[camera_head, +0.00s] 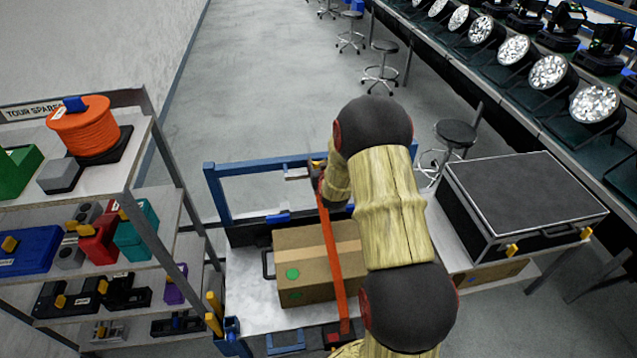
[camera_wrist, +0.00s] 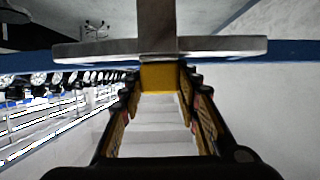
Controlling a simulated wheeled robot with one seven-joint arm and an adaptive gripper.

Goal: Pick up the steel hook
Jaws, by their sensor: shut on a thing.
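The steel hook shows in the wrist view as a grey metal crossbar (camera_wrist: 220,46) with an upright grey piece and a yellow block (camera_wrist: 163,77) below it. My gripper (camera_wrist: 163,84) is shut on the yellow block, with a finger on each side. In the head view, a small grey piece (camera_head: 297,173) and a yellow bit (camera_head: 318,162) show by the blue frame (camera_head: 262,165), beside my gripper (camera_head: 319,174), which is mostly hidden by my arm. I cannot tell whether the hook touches the frame.
A black case (camera_head: 520,200) is at right. A shelf (camera_head: 150,160) with an orange spool (camera_head: 84,126) is at left. Stools and lamps stand beyond.

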